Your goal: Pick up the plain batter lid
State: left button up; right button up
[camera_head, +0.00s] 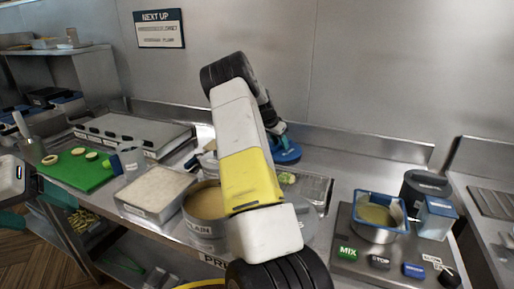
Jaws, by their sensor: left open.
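The pot labelled PLAIN (203,228) stands open at the counter's front, with pale batter (207,203) in it; my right arm covers its right side. A blue round disc (287,153), perhaps a lid, is at the back of the counter, partly behind my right arm. I cannot tell if it is the plain batter lid. My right gripper (277,128) is just above the disc, mostly hidden by its own arm; I cannot tell whether it grips the disc. My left gripper (35,205) is open at the left edge, below the green board, far from the pot.
A tray of white crumbs (153,188) stands left of the pot. Farther left is a green cutting board (75,172) with cut slices. A grey steel unit (130,132) stands behind. At right are a blue-rimmed fryer (380,218) and labelled buttons (347,253).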

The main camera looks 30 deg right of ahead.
grip_shut()
dwell(0.3)
